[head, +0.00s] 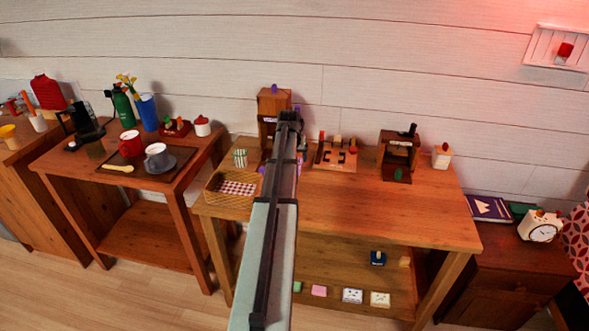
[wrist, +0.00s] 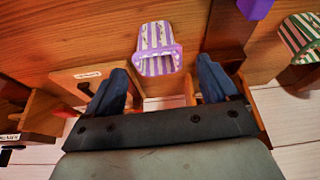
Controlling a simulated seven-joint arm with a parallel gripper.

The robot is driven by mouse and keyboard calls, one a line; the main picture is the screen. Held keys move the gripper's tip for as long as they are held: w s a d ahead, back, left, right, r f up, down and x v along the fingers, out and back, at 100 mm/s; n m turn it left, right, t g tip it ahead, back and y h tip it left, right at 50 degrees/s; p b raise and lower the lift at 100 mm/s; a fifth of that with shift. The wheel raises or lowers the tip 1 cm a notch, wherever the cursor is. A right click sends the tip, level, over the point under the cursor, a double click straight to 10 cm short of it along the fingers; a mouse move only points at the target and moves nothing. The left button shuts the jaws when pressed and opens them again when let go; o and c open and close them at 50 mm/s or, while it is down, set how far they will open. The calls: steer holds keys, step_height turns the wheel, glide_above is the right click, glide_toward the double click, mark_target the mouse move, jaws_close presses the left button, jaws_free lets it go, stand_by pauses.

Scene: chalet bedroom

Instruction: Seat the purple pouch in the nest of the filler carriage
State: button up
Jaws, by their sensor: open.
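The purple pouch (wrist: 157,38), white with purple stripes and a scalloped purple rim, is on the wooden table in the wrist view. It lies ahead of my gripper (wrist: 162,66), between the lines of the two fingers. The fingers are apart, with nothing between them. In the head view my arm hides the pouch or most of it. A tall wooden stand (head: 269,104) with a purple knob rises behind my arm; it may be the filler. A brown wooden part with a purple piece (wrist: 255,8) shows at the upper right of the wrist view. I cannot make out the carriage nest.
A slotted wooden board (head: 335,157) and a small wooden press (head: 397,152) stand to the right. The table's front right is clear.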

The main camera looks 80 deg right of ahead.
steer(key=shift+x, duration=2.65)
steer(key=shift+s+d, duration=0.15)
steer(key=shift+s, duration=0.05)
steer(key=shift+c, duration=0.2)
steer(key=c, duration=1)
steer(key=shift+r, duration=0.2)
